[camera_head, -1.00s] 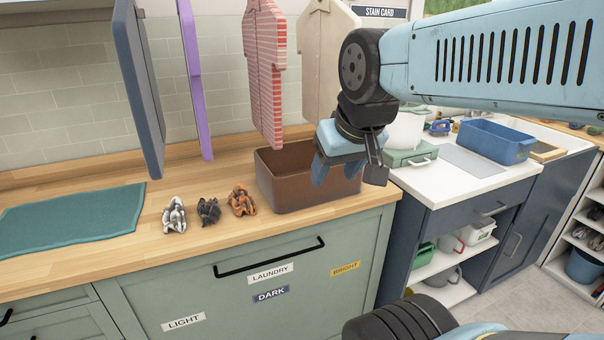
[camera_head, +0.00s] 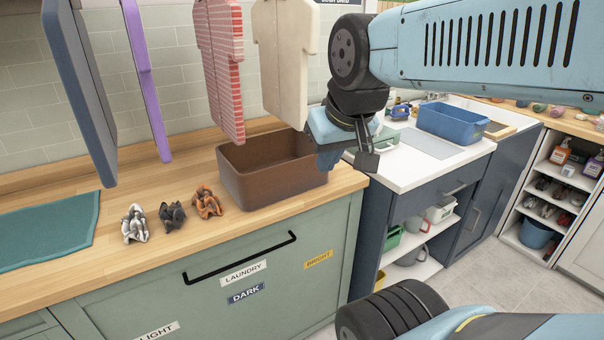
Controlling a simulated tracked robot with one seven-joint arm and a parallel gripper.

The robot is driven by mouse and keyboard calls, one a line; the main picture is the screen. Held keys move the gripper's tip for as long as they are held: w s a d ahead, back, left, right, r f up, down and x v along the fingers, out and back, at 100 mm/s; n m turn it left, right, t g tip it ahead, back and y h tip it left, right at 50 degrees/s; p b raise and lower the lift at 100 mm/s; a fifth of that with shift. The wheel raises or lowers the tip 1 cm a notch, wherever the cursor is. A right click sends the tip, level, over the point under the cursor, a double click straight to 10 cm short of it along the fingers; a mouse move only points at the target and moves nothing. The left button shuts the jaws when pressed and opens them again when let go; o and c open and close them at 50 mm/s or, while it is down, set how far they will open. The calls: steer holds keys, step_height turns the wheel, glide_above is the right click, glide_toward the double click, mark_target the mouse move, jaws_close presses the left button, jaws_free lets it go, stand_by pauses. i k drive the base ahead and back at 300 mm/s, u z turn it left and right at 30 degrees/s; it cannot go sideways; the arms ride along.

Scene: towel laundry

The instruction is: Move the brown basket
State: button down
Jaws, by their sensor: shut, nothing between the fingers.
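The brown basket (camera_head: 262,188) stands upright on the wooden counter (camera_head: 150,243), close to its right end. It looks empty as far as I see inside; its right end is partly hidden behind my gripper.
Crumpled white (camera_head: 135,224), dark (camera_head: 172,216) and orange (camera_head: 208,202) cloths lie left of the basket. A teal towel (camera_head: 45,230) lies further left. Garments hang above, including a striped shirt (camera_head: 222,75). A white worktop (camera_head: 440,150) with a blue bin (camera_head: 452,123) is at right.

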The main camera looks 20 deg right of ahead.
mark_target(270, 168)
steer(key=u, duration=1.15)
steer(key=i, duration=0.1)
steer(key=z, duration=2.6)
steer(key=k, duration=1.7)
steer(key=u, duration=1.15)
steer(key=i, duration=1)
steer(key=z, duration=0.05)
